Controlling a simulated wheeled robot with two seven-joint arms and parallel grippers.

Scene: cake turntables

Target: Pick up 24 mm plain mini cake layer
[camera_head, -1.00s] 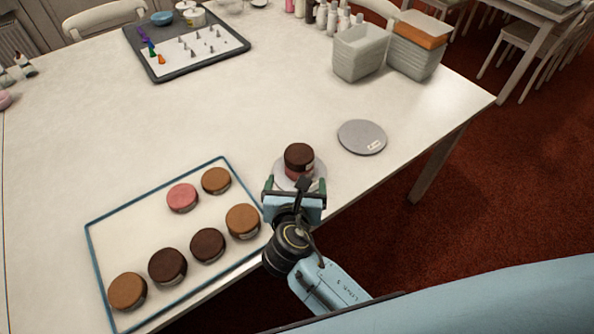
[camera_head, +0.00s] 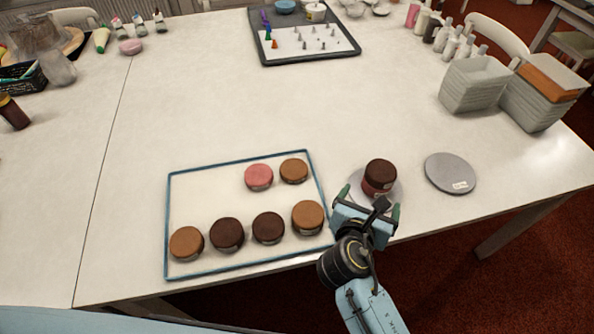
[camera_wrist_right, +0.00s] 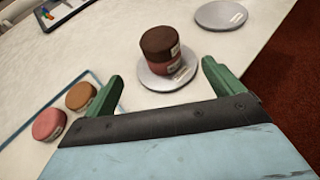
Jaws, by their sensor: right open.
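Several mini cake layers lie on a blue-rimmed tray (camera_head: 210,207). The light brown ones are at the back right (camera_head: 294,171), front right (camera_head: 307,217) and front left (camera_head: 187,243). A pink layer (camera_head: 258,177) and two dark brown layers (camera_head: 227,234) (camera_head: 268,228) share the tray. Their labels are too small to read, so I cannot tell which is the 24 mm plain one. My right gripper (camera_head: 366,208) is open and empty, just in front of a dark-over-reddish stack (camera_head: 380,177). The stack (camera_wrist_right: 160,50) shows beyond its green fingers in the wrist view. My left gripper is out of view.
The stack stands on a grey round turntable (camera_wrist_right: 150,82). An empty grey disc (camera_head: 450,173) lies to its right. Grey bins (camera_head: 474,85) and bottles stand at the back right. A dark tray of nozzles (camera_head: 305,47) lies at the back. The table's middle is clear.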

